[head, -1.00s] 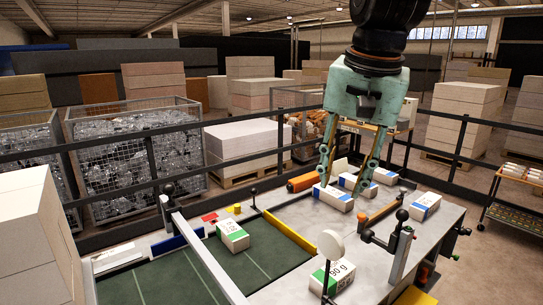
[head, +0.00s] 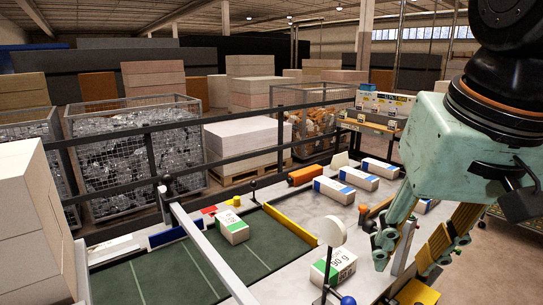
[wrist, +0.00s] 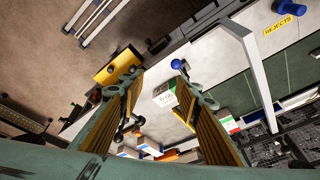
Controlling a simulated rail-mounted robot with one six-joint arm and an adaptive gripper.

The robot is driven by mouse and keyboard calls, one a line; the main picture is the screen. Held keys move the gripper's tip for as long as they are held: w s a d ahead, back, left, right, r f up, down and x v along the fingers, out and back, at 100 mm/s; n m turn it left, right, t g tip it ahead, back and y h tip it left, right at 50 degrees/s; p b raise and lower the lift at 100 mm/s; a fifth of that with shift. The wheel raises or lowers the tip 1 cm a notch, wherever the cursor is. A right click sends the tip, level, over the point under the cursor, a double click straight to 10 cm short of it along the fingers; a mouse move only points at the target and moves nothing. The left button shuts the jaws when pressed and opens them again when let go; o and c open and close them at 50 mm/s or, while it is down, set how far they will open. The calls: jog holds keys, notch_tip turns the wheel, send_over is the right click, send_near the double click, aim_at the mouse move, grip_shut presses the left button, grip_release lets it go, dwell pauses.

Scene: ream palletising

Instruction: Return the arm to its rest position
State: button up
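My gripper (head: 405,262) hangs at the right of the head view, above the near right part of the table (head: 290,290). Its two fingers are apart with nothing between them, as the wrist view (wrist: 157,75) also shows. Three white reams with blue labels (head: 333,189) (head: 358,178) (head: 380,167) lie in a row on the table, well away from it. A green-labelled ream (head: 232,227) lies on the green surface, and another (head: 338,265) stands near the front.
A white round disc on a post (head: 331,232) stands by the front ream. A yellow strip (head: 290,224) edges the green surface (head: 170,270). A black railing (head: 240,152) runs behind the table. A stack of cartons (head: 30,220) stands at the left.

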jog(key=s+d+f+n+b, duration=0.1)
jog(key=s+f, duration=0.4)
jog(key=s, duration=0.4)
jog(key=shift+d+f+n, duration=0.15)
jog(key=shift+f+n, duration=0.15)
jog(key=shift+f, duration=0.05)
